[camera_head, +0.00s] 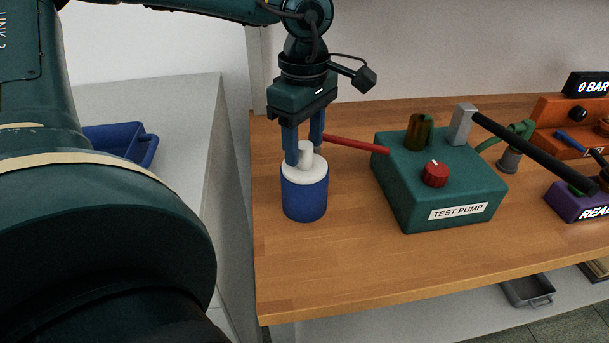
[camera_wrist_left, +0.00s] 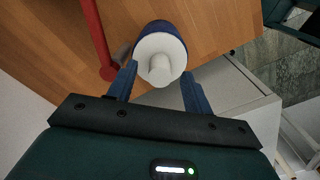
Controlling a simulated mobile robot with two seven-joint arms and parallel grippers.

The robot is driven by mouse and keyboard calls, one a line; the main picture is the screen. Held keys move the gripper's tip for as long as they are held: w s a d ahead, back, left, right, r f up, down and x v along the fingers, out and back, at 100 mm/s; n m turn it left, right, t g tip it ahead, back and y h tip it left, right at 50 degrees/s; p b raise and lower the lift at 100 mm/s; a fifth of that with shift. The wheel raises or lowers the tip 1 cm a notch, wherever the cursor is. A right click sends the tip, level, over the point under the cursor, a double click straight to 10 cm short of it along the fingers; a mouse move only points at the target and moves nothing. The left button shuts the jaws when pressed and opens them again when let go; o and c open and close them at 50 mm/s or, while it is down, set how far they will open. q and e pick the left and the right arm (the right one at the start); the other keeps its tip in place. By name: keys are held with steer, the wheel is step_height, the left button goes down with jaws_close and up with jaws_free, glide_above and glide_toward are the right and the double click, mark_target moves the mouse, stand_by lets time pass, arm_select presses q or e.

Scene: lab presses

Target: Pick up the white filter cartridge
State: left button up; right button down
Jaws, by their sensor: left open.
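The white filter cartridge (camera_head: 303,173) shows as a round white top with a narrow stub, seated in a blue cylinder (camera_head: 304,202) that stands upright near the table's left side. In the left wrist view the white top (camera_wrist_left: 157,50) faces the camera, its stub pointing towards it. My left gripper (camera_head: 304,154) points down over it, open, its blue fingers on either side of the stub. In the left wrist view the fingers (camera_wrist_left: 159,74) also stand apart with the stub between them. I cannot tell whether they touch it. The cartridge's lower part is hidden in the cylinder. My right gripper is out of view.
A green test pump (camera_head: 424,190) stands right of the cylinder, its red lever (camera_head: 353,143) reaching close behind the gripper. An orange unit (camera_head: 568,128) and a purple box (camera_head: 579,199) are further right. A blue tray (camera_head: 122,143) sits left. The front table is clear.

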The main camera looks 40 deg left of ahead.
arm_select(q)
steer(key=shift+f, duration=0.8)
steer(key=shift+c, duration=0.5)
jaws_close()
steer(key=shift+r, duration=0.1)
